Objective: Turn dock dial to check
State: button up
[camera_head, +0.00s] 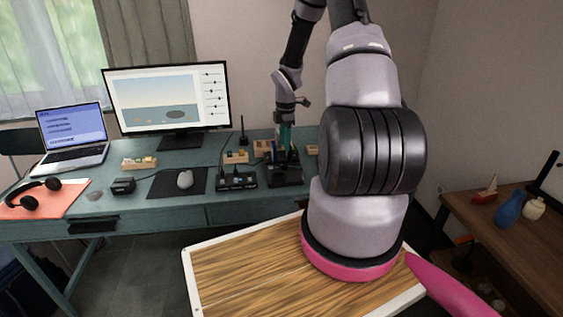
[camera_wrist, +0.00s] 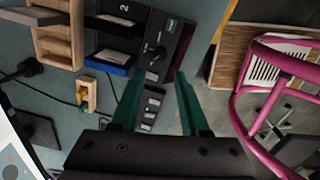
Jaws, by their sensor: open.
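The dock (camera_wrist: 174,31) is a dark box with a slot marked 2 and a panel carrying a small black round dial (camera_wrist: 154,53). The dial has a light mark beside it, but its setting is too small to read. In the head view the dock (camera_head: 285,178) stands on the desk below my gripper (camera_head: 286,137). In the wrist view my gripper (camera_wrist: 158,78) has its two green fingers spread apart with nothing between them. The fingertips point toward the dial side of the dock, with the dial just beyond them. Whether they touch the dock cannot be told.
A black box with several knobs (camera_head: 237,180) sits left of the dock. Wooden holders (camera_head: 237,157) stand behind it. A mouse (camera_head: 185,179), monitor (camera_head: 167,98) and laptop (camera_head: 71,137) are further left on the desk (camera_head: 225,207). A wooden-topped table (camera_head: 235,265) is in front.

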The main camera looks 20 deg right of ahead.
aim_at(284, 165)
jog(key=f, duration=0.9)
jog(key=shift+w, duration=0.2)
grip_shut()
